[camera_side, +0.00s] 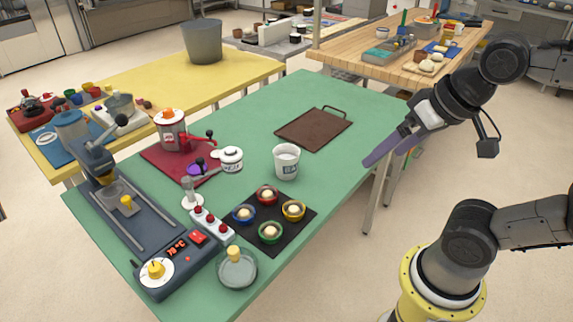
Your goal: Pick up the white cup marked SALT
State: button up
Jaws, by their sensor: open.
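A white cup (286,163) with dark lettering too small to read surely stands upright on the green table (330,165), near its middle. A second white lidded pot (231,159), also lettered, stands to its left. My gripper (380,160), with purple fingers, hangs to the right of the white cup at the table's right edge. It is open and empty, well apart from the cup.
A dark mat (292,238) with several coloured bowls lies in front of the cup. A brown tray (315,128) lies behind it. A grey machine (150,225) and a red mat (150,160) fill the left. The table right of the cup is clear.

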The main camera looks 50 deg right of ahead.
jog(key=w+r+m, duration=0.3)
jog(key=w+r, duration=0.1)
jog(key=m+g, duration=0.4)
jog(key=m, duration=0.8)
send_over(286, 166)
notch_tip(286, 166, down, 6)
jog(key=d+f, duration=0.1)
jog(key=f, duration=0.5)
jog(key=w+d+f+g, duration=0.1)
jog(key=f, duration=0.5)
jog(key=w+f+g, duration=0.1)
jog(key=f, duration=0.5)
jog(key=shift+d, duration=0.4)
jog(key=shift+f, duration=3)
jog(key=c, duration=1.1)
